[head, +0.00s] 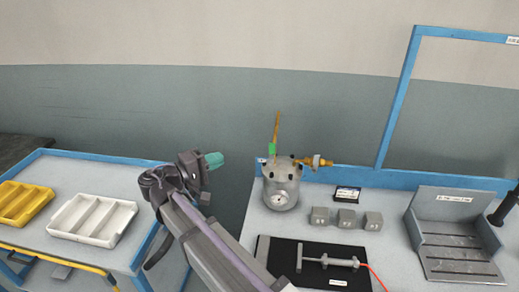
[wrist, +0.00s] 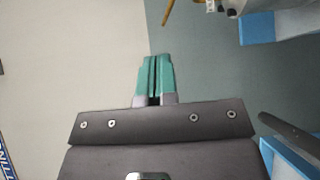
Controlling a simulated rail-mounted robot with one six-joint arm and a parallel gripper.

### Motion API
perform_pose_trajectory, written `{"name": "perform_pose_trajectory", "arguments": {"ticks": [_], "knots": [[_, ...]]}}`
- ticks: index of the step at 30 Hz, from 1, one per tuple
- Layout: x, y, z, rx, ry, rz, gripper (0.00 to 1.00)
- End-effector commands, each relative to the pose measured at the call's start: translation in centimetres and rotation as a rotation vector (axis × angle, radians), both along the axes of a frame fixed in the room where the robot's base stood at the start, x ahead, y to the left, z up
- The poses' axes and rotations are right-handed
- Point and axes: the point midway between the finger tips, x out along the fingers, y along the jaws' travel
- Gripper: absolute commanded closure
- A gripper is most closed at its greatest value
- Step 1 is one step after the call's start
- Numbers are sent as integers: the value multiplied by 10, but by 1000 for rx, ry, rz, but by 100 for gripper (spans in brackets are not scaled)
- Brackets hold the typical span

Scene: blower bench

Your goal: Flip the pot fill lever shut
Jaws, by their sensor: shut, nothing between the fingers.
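The metal pot (head: 281,186) stands at the back left of the right bench, with a round gauge on its front. A brass fitting (head: 313,161) sticks out to the right of its top. A yellow lever (head: 276,127) stands nearly upright above the pot, with a green piece (head: 272,149) at its base. I cannot tell for sure which of these is the fill lever. My gripper (head: 214,160) is shut and empty, in the air left of the pot and apart from it. In the wrist view its teal fingers (wrist: 155,76) are together, and part of the yellow lever (wrist: 168,12) shows at the top.
Three grey blocks (head: 346,218) and a small black sign (head: 347,194) stand right of the pot. A black mat (head: 275,258) holds a metal blow tool (head: 328,261) with a red hose. A grey slotted fixture (head: 455,240) is at right. The left bench holds white (head: 92,239) and yellow (head: 22,203) trays.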

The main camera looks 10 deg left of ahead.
Motion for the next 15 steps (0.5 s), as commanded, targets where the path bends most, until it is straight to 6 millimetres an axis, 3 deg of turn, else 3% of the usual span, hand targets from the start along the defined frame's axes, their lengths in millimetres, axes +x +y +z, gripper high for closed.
{"name": "perform_pose_trajectory", "arguments": {"ticks": [8,15], "knots": [[10,-12,0,1,1,-3,100],[44,-47,0,2,2,-3,100]]}}
